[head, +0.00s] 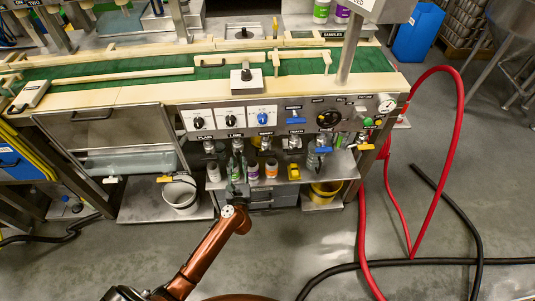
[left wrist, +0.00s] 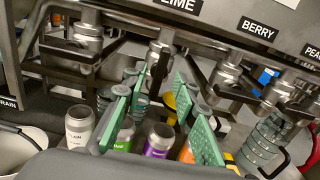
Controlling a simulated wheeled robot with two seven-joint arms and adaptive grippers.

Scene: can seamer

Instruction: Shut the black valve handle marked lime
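The lime label (left wrist: 176,4) is at the top of the left wrist view, with the metal lime valve (left wrist: 160,56) below it. In the head view the lime knob (head: 231,122) is on the panel. My left gripper (head: 237,172) is under the panel at the lime valve. Its green-padded fingers (left wrist: 160,112) are spread apart in the left wrist view, with the lime valve beyond and between them. I see no handle gripped. My right gripper is not in view.
The berry valve (left wrist: 226,74) is close to the right of the fingers. A white can (left wrist: 79,126), a purple can (left wrist: 158,138) and other cans stand below. A white bucket (head: 180,194) is on the lower left shelf. A red hose (head: 448,150) loops at right.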

